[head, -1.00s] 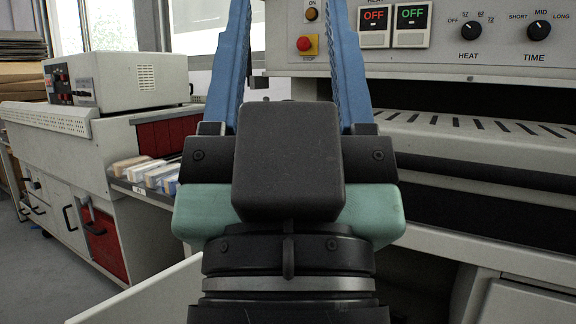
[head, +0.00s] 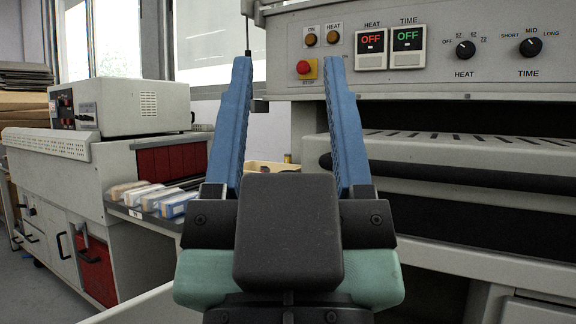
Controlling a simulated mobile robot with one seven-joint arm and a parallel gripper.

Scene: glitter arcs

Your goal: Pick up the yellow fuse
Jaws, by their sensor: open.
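My gripper (head: 287,66) points away from me in the head view. Its two blue fingers are spread apart, with nothing between them. Beyond its black body, a small yellowish upright thing (head: 287,158) shows at a tan tray (head: 262,167). It is too small to tell whether this is the yellow fuse. My gripper's body hides the lower part of that area. No other yellow fuse can be made out.
A grey machine with a HEAT and TIME panel (head: 500,45) and dark bar (head: 450,181) fills the right. A conveyor unit (head: 52,142) stands left, with wrapped packs (head: 150,196) on a shelf beside it. A window is behind.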

